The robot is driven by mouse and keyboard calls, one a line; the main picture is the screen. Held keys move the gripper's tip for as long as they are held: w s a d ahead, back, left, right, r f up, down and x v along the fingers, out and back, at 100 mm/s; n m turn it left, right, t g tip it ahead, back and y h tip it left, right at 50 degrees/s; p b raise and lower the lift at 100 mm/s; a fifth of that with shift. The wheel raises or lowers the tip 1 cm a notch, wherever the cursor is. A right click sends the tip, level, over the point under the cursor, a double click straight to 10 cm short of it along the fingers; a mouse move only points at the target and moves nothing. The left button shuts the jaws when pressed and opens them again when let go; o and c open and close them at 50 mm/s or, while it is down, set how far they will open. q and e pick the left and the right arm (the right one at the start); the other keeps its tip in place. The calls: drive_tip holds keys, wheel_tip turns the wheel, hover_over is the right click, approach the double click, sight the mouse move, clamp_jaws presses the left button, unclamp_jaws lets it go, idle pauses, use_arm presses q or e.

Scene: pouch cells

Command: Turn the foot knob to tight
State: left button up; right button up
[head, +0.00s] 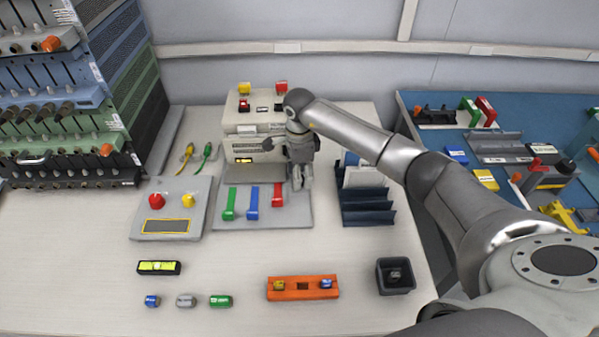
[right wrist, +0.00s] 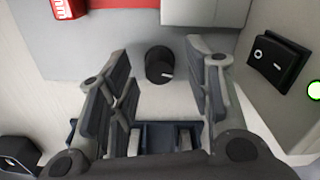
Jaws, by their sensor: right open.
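The black foot knob (right wrist: 159,66), with a pale mark on its top, stands on a light surface in the right wrist view. My right gripper (head: 301,178) is open, pointing down at the front right of the beige box-shaped machine (head: 255,127). In the right wrist view its two fingers (right wrist: 157,92) stand on either side of the knob with gaps to it. I cannot tell how far the fingertips are above the knob's base. In the head view the gripper and arm hide the knob. My left gripper does not show.
A grey fixture with green, blue and red clips (head: 252,197) lies just in front of the gripper. A dark slotted rack (head: 367,213) stands close on its right. A black rocker switch (right wrist: 278,58) and a green light (right wrist: 314,90) are right of the fingers.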

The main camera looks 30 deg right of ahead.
clamp_jaws()
idle(0.3)
